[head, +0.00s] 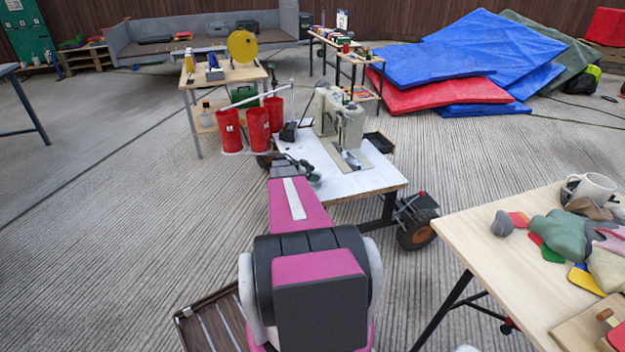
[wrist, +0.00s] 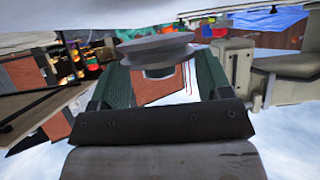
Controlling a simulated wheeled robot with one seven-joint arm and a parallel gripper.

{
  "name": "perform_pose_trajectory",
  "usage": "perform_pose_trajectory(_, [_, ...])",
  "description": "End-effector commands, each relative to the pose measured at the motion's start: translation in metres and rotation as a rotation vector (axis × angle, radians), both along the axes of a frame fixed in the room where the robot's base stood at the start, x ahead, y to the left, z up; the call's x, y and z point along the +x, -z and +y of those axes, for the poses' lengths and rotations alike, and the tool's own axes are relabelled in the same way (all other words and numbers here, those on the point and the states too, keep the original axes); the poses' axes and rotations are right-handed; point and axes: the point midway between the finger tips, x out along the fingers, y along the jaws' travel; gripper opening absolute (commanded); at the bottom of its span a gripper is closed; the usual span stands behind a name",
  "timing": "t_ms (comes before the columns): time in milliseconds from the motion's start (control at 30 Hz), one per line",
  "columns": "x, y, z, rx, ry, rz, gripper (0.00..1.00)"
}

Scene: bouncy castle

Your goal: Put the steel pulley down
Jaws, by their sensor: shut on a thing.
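The steel pulley (wrist: 157,50) is a grey grooved disc. In the wrist view it sits between the two green fingers of my gripper (wrist: 155,75), which is shut on it. In the head view my gripper (head: 301,170) is over the left part of a white-topped table (head: 350,182); I cannot make out the pulley there. I cannot tell whether the pulley touches the tabletop.
A beige sewing machine (head: 345,125) stands on the white table, right of my gripper. Red buckets (head: 258,127) are close at the left. A wooden table (head: 480,245) with a mug and cloth scraps is at the right. The white tabletop's front is clear.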

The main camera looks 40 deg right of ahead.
Motion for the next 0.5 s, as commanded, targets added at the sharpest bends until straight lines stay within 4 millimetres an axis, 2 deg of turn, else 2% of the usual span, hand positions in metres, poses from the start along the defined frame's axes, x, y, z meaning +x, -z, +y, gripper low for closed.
perform_pose_trajectory(100, [0.001,0.019,-0.001,-0.001,0.000,0.001,0.41])
perform_pose_trajectory(200, [0.001,0.028,-0.001,-0.001,-0.001,0.001,0.41])
perform_pose_trajectory(500, [0.000,0.029,0.000,-0.001,-0.001,0.000,0.41])
